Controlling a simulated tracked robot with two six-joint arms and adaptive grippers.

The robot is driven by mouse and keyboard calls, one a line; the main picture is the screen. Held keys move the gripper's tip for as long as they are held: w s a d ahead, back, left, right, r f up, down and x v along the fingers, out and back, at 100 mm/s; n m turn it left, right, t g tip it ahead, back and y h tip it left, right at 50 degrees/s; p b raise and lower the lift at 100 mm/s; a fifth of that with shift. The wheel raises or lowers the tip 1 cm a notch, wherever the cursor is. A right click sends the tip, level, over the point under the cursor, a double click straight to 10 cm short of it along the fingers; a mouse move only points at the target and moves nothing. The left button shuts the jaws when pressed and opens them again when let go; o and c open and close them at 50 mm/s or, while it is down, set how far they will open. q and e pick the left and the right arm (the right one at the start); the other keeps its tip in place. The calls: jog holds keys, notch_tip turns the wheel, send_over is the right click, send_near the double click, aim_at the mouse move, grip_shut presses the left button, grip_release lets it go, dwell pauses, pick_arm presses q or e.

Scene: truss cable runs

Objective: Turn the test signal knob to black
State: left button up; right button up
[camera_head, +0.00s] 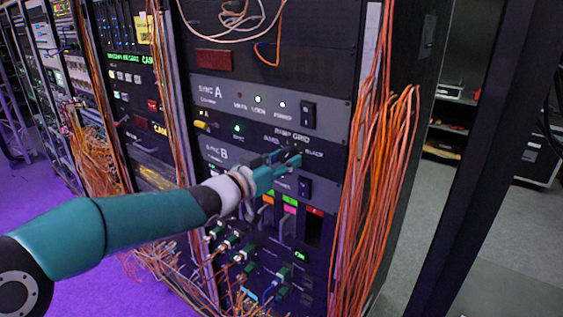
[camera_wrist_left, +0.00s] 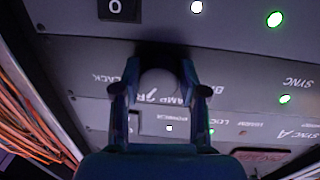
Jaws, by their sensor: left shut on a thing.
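The test signal knob shows in the left wrist view as a round grey face (camera_wrist_left: 159,84) between my fingers, with a dark patch behind it. In the head view it is mostly hidden by my gripper. My left gripper (camera_head: 287,160) comes in from the left and is shut on the knob; it also shows in the left wrist view (camera_wrist_left: 160,92), a finger on each side. The label "BLACK" (camera_head: 314,153) is right of the knob, and "RAMP GRID" (camera_head: 292,135) is above it. I cannot tell which label the knob points to. My right gripper is not in view.
A black rocker switch (camera_head: 308,114) sits above right of my gripper on the Sync A panel, another (camera_head: 305,188) just below right. Orange cables (camera_head: 385,150) hang close on the right. Green-plugged patch cables (camera_head: 240,255) are below my forearm.

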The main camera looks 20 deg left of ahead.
pick_arm(q)
jog(key=m+b, duration=0.1)
jog(key=m, duration=0.2)
jog(key=shift+a+r+m, duration=0.1)
jog(key=shift+a+m, duration=0.05)
jog(key=shift+m, duration=0.25)
jog(key=shift+r+m+b, duration=0.1)
jog(key=shift+m+b, duration=0.55)
jog(key=shift+m, duration=0.85)
jog(key=o, duration=1.1)
jog(key=shift+w, duration=0.15)
jog(key=v, duration=1.2)
